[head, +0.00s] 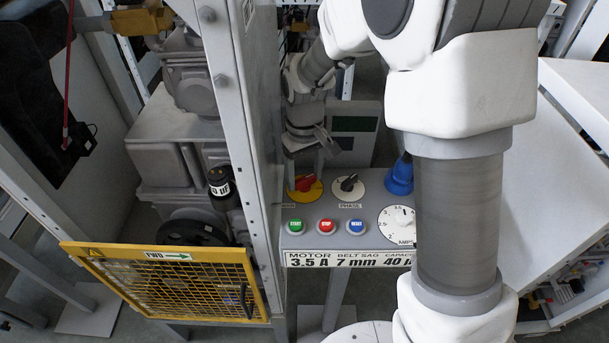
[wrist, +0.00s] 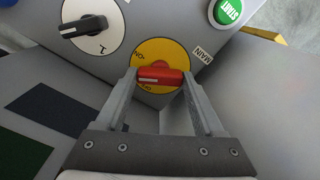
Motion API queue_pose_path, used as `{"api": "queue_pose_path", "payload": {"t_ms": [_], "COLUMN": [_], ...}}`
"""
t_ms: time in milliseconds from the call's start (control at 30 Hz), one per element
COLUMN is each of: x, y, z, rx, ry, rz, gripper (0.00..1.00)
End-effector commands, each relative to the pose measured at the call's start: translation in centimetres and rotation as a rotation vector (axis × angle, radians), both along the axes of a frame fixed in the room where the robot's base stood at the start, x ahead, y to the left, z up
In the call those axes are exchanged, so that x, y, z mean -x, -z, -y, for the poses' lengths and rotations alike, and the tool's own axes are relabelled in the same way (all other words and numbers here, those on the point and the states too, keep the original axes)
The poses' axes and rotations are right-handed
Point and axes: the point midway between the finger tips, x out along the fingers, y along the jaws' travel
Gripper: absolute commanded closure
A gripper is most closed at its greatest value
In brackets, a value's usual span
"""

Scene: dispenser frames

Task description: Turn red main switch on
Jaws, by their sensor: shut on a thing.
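The red main switch is a red handle (wrist: 160,76) on a round yellow plate (wrist: 178,53) marked MAIN. In the head view the red handle (head: 305,184) sits at the left of the grey control panel. In the wrist view the handle lies roughly level across the picture, between my two fingertips. My gripper (wrist: 160,80) is shut on it, one finger at each end. In the head view my gripper (head: 316,150) reaches down to the switch from behind the panel. Lettering on the plate is small and partly covered, so I cannot tell the switch's setting.
Right of the switch is a black PHASE knob (head: 349,183). Green START (head: 295,226), red STOP (head: 326,226) and blue RESET (head: 356,226) buttons sit in front. An AMPS dial (head: 398,225) and blue plug (head: 399,178) are farther right. A grey post (head: 243,150) stands close left.

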Motion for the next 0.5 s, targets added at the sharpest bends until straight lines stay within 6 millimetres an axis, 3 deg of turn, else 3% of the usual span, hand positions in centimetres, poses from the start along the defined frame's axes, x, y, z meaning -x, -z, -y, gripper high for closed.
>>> {"api": "queue_pose_path", "payload": {"t_ms": [500], "x": [-0.04], "y": [-0.08], "z": [-0.05], "rx": [-0.001], "ry": [0.413], "rz": [0.002], "gripper": [0.86]}}
